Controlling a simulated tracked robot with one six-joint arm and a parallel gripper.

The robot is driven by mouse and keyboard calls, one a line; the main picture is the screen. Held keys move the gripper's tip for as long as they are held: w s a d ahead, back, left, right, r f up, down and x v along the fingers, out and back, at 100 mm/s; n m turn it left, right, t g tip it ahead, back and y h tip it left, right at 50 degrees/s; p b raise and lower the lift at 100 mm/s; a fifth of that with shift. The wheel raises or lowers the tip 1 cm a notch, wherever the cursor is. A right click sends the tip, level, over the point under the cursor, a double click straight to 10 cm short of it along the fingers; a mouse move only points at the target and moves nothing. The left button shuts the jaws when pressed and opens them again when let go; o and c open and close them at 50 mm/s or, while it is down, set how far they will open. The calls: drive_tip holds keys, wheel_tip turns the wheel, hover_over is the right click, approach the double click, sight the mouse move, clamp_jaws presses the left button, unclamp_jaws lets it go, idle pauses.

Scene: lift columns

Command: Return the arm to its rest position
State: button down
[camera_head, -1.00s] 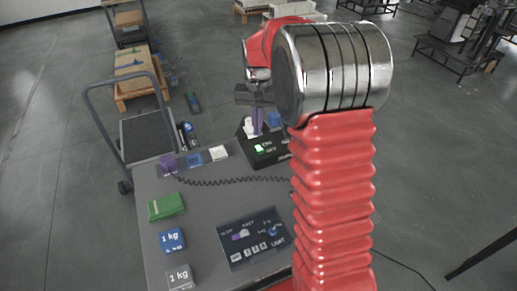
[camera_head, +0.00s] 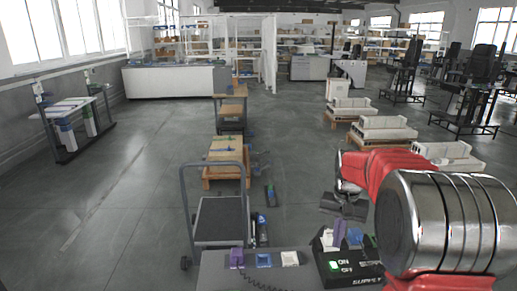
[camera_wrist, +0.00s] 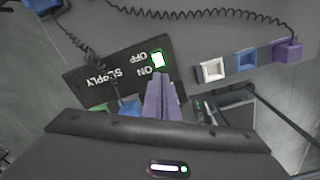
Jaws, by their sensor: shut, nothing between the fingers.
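My gripper (camera_wrist: 161,98) is shut and empty, its purple fingers together over the black supply box in the wrist view. The box carries ON, OFF and SUPPLY lettering and a lit green switch (camera_wrist: 158,60), which also shows in the head view (camera_head: 334,266). I cannot tell whether the fingertips touch the box. My red and silver arm fills the lower right of the head view and hides part of the box.
White (camera_head: 290,258), blue (camera_head: 264,260) and purple (camera_head: 237,257) blocks sit along the table's far edge (camera_head: 215,262). A coiled black cable (camera_wrist: 200,14) runs to the purple block. A cart (camera_head: 222,220) stands beyond the table. Open floor (camera_head: 120,220) lies to the left.

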drive_tip(key=shift+n, duration=0.5)
drive_tip(key=s, duration=0.1)
drive_tip(key=s+f, duration=0.1)
drive_tip(key=s+a+f, duration=0.1)
drive_tip(key=shift+s, duration=0.4)
drive_tip(key=s+a+r+n+t, duration=0.1)
drive_tip(key=s+a+r, duration=0.2)
drive_tip(key=s, duration=0.5)
drive_tip(key=s+a+r+n+t, duration=0.2)
drive_tip(key=s+a+r, duration=0.2)
drive_tip(key=s, duration=0.4)
drive_tip(key=s+a+r+n+t, duration=0.1)
drive_tip(key=s+a+r, duration=0.3)
drive_tip(key=s, duration=0.4)
drive_tip(key=shift+s+r+n+t, duration=0.3)
drive_tip(key=shift+r+t, duration=0.15)
drive_tip(key=shift+t, duration=0.25)
